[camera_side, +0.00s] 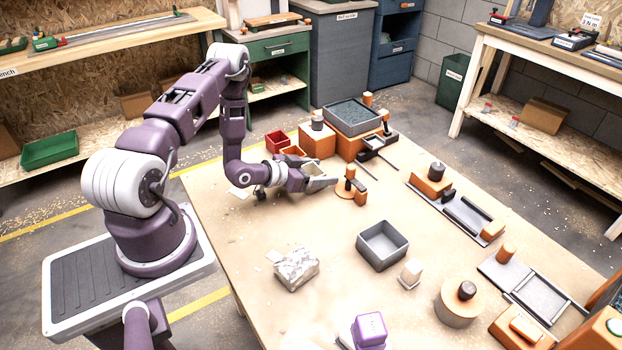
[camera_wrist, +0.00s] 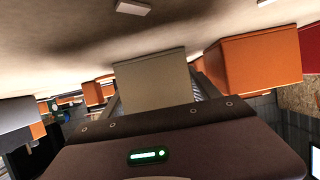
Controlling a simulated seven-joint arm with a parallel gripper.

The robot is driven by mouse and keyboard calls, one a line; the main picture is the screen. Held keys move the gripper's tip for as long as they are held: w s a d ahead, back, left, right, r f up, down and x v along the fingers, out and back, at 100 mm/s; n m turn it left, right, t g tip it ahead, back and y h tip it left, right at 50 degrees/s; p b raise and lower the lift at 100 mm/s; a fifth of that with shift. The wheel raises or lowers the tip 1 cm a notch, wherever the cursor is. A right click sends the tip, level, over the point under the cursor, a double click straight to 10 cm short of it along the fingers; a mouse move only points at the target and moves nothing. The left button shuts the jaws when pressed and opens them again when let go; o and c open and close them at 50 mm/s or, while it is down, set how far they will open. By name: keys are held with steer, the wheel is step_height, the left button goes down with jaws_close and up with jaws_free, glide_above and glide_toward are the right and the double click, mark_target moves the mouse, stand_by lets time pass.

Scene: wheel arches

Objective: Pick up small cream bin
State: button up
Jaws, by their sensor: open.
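The small cream bin (camera_wrist: 152,84) is in the middle of the wrist view, close in front of my gripper (camera_wrist: 158,92). A grey finger shows at each side of it.
An orange bin (camera_side: 293,152) and a red bin (camera_side: 277,141) stand close behind my gripper. A grey bin (camera_side: 382,246) and a mottled block (camera_side: 296,269) stand nearer the camera, with bare table between.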

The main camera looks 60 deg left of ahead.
steer(key=c, duration=1.1)
steer(key=shift+r, duration=0.1)
